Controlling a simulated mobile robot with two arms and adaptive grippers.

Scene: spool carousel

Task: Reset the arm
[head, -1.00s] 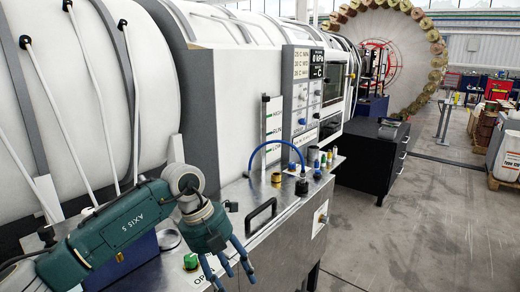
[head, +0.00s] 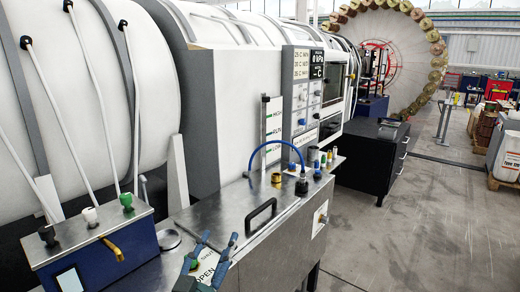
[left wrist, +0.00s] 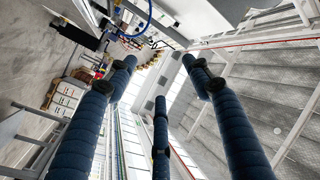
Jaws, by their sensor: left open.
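My left gripper (head: 210,250) shows at the bottom of the head view, low in front of the steel bench (head: 225,210). Its blue-grey fingers are spread and point up, with nothing between them. In the left wrist view the dark ribbed fingers of the left gripper (left wrist: 160,85) stand wide apart and empty. Behind them are the roof and walls of the hall, seen tilted. Most of the left arm lies below the head view's edge. My right gripper is not in view.
A blue control box (head: 98,245) with small levers stands on the bench at the left. A black handle (head: 260,212) and a blue hose (head: 265,150) are on the bench. A dark cabinet (head: 370,155) and the spool carousel (head: 437,60) stand beyond. The right floor is largely clear.

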